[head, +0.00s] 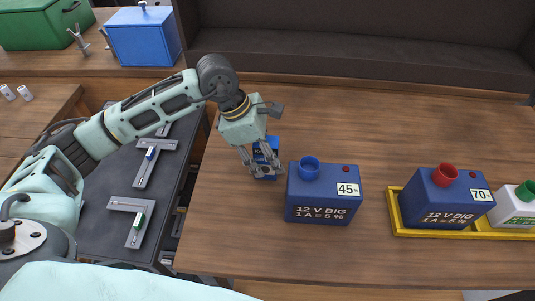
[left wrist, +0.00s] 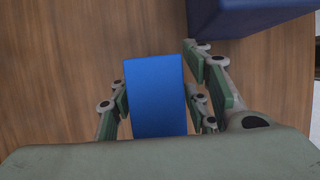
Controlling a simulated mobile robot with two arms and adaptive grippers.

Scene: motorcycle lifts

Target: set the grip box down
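The grip box is a small upright blue box with lettering on its front; it shows in the head view (head: 265,159), left of the large blue battery labelled 45% (head: 322,196). My left gripper (head: 262,168) reaches down over it from above, with fingers at both sides. In the left wrist view the plain blue top of the grip box (left wrist: 156,95) fills the space between the finger pads, which look closed against its sides. The box's underside is close to the wooden table; I cannot tell whether it touches. My right gripper is out of view.
A yellow tray (head: 397,218) at right holds a blue battery labelled 70% (head: 447,199) and a white one (head: 517,207). Clamp-like tools (head: 136,218) lie on the dark surface left of the table (head: 240,240). Bare table lies in front of and behind the grip box.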

